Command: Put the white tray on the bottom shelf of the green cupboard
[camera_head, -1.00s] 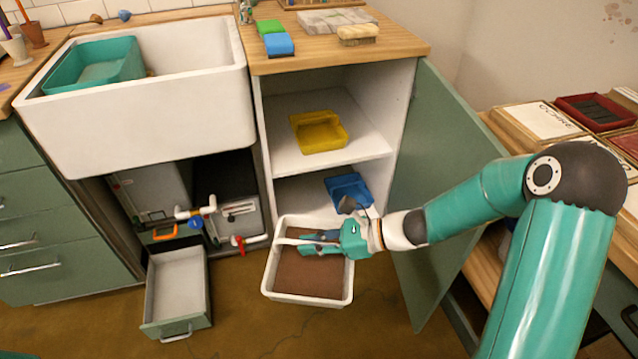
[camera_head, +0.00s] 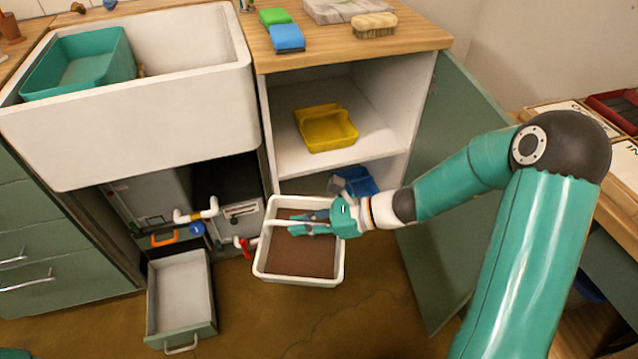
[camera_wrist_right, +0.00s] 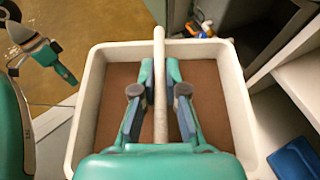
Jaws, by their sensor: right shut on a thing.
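The white tray (camera_head: 298,281), filled with something brown, hangs level in front of the green cupboard's (camera_head: 450,130) lower opening, a little left of its middle. My right gripper (camera_head: 293,223) is shut on the tray's white bar handle; the right wrist view shows the handle (camera_wrist_right: 160,38) between its fingers. The bottom compartment holds a blue tray (camera_head: 358,182) at the right; the white tray and my right arm hide much of the bottom shelf. My left gripper (camera_wrist_right: 52,58) shows at the left edge of the right wrist view; its jaw opening is unclear.
The cupboard door (camera_head: 460,170) stands open at the right. A yellow tray (camera_head: 328,130) sits on the upper shelf. An open drawer (camera_head: 182,300) juts out at the left near the floor. Pipes and a red valve (camera_head: 246,246) are close to the tray's left side.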

